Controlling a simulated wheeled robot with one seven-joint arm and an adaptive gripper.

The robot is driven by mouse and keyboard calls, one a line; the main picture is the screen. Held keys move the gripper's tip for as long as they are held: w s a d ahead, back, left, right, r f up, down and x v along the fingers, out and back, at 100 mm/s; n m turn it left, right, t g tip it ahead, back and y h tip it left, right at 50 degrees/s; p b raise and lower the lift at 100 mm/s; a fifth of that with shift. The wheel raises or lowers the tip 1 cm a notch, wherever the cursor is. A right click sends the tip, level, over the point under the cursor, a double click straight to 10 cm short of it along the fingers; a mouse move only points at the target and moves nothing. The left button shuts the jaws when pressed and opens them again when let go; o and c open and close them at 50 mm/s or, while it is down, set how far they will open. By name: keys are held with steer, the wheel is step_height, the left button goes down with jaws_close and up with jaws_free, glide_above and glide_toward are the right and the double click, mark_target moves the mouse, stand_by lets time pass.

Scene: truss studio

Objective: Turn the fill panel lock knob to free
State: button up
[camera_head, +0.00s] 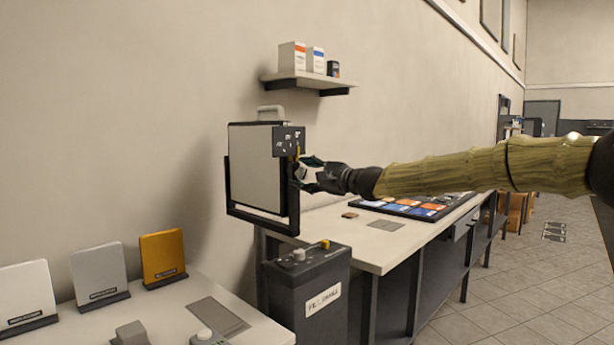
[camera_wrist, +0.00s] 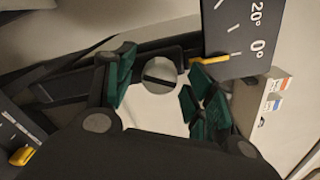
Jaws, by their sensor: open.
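The fill panel (camera_head: 256,168) is a pale flat panel with a top handle, held in a black yoke (camera_head: 262,222) in the head view. A dark scale plate (camera_head: 289,141) sits at its upper right; the wrist view shows the plate (camera_wrist: 243,30) with 20° and 0° marks and a yellow pointer (camera_wrist: 210,59) near 0°. A round grey knob (camera_wrist: 161,74) with a dark bar across it, apparently the lock knob, shows between my fingers. My gripper (camera_head: 306,174) is open at the yoke's right side, its green-padded fingertips (camera_wrist: 157,88) on either side of the knob. Contact is unclear.
A dark box (camera_head: 307,290) with a yellow knob stands below the panel. A workbench (camera_head: 345,234) extends to the right with a tray of coloured cards (camera_head: 415,207). A wall shelf (camera_head: 308,81) holds boxes above. Three small panels stand on the left table (camera_head: 165,307).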

steer(key=shift+s, duration=0.1)
steer(key=v, duration=1.2)
